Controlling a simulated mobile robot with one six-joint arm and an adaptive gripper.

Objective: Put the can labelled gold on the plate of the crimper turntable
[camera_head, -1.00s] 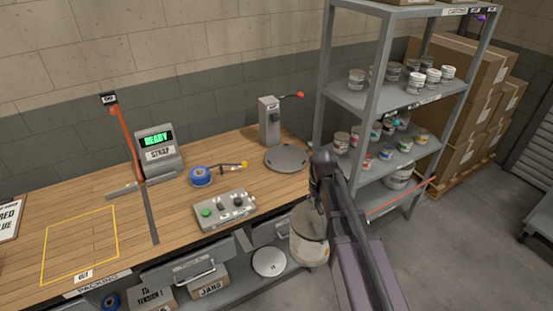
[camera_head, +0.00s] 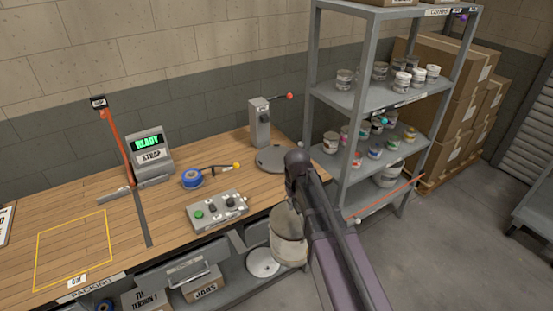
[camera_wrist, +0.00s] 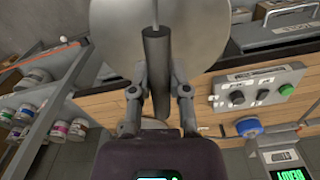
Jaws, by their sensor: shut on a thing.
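My gripper (camera_wrist: 157,78) is shut on the dark grip of a wire bail handle in the wrist view. The handle belongs to a large pail-like can, whose round grey lid (camera_wrist: 112,40) fills the top of that view. In the head view the can (camera_head: 286,238) hangs upright in front of the bench edge, beside my arm. No label reading gold is visible on it. The crimper turntable plate (camera_head: 276,160) is a bare grey disc at the bench's right end, behind the can. My arm hides my fingers in the head view.
A grey post (camera_head: 260,122) with a red-tipped lever stands behind the plate. A button box (camera_head: 217,211) and blue tape roll (camera_head: 192,179) are left of it. A shelf rack (camera_head: 355,110) with small cans stands close on the right.

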